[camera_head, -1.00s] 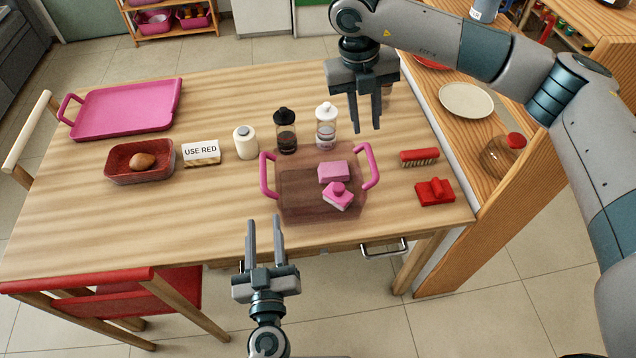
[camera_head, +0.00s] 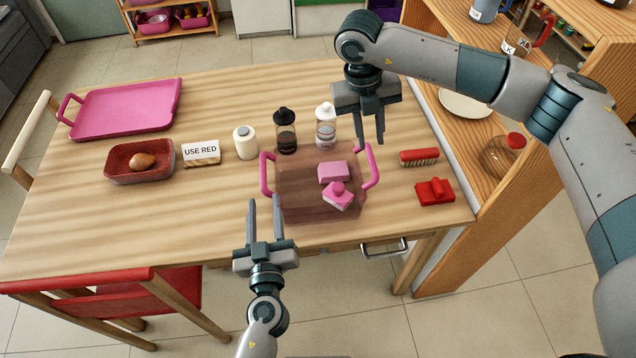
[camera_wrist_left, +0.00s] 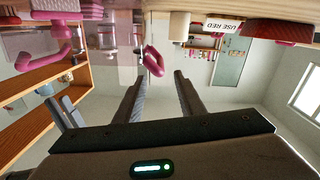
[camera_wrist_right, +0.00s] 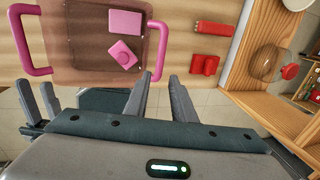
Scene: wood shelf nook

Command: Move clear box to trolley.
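The clear box (camera_head: 290,207) is see-through brownish, with two pink handles, and stands near the table's front edge. A pink block (camera_head: 332,172) and a pink-and-white sponge-like piece (camera_head: 338,195) show inside it. My left gripper (camera_head: 265,199) is open and empty in front of the left handle (camera_head: 266,174); that handle shows beyond the fingers in the left wrist view (camera_wrist_left: 153,62). My right gripper (camera_head: 371,141) is open and empty just behind the right handle (camera_head: 369,166), which shows near its fingers in the right wrist view (camera_wrist_right: 157,52). I cannot make out a trolley.
Dark (camera_head: 285,130) and white (camera_head: 326,125) shakers stand close behind the box. A red brush (camera_head: 419,157) and red piece (camera_head: 435,191) lie right of it. A wooden shelf unit (camera_head: 480,200) borders the table's right side. The table's left front is clear.

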